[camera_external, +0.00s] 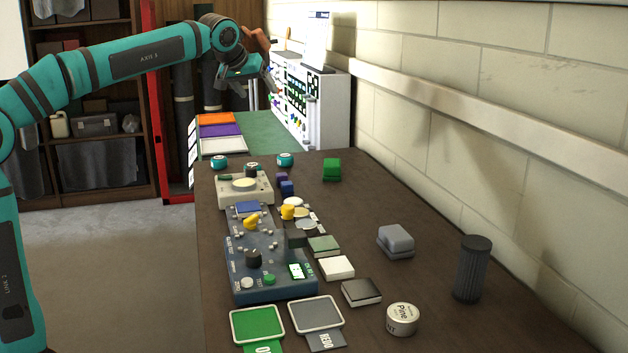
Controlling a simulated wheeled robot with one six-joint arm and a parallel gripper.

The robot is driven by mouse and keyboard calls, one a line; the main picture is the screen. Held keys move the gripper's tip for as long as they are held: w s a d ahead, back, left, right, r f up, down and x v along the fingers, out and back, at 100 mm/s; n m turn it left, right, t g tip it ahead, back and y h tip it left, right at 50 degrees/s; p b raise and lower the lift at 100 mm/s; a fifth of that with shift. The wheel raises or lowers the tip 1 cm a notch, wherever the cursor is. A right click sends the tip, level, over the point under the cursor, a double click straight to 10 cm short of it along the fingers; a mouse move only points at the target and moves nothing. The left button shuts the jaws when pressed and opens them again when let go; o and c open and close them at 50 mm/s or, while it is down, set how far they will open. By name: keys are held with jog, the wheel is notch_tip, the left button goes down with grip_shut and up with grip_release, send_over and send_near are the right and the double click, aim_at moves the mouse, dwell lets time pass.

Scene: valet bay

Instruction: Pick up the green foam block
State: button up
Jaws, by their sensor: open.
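A bright green block (332,169) sits on the dark brown table near its far end, right of the middle. It stands apart from the things around it. My gripper (266,80) is open, high in the air above the far end of the table, to the left of and beyond the green block. I see nothing held between its fingers.
A blue control panel (245,293) with knobs and small blocks fills the table's left side. A grey block (395,241), a dark cylinder (472,268) and a round tin (402,319) stand at right. A brick wall (480,90) borders the table. Space around the green block is clear.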

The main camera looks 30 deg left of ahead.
jog(key=w+d+f+n+g, duration=0.1)
jog(key=w+d+f+g, duration=0.1)
jog(key=w+d+f, duration=0.35)
jog(key=n+g+y, duration=0.1)
jog(key=g+y, duration=0.1)
send_near(332, 162)
jog(key=shift+n, duration=0.3)
jog(key=x, duration=1.1)
jog(key=shift+s+f, duration=0.1)
jog(key=shift+f, duration=0.1)
jog(key=shift+d, duration=0.1)
jog(key=c, duration=1.1)
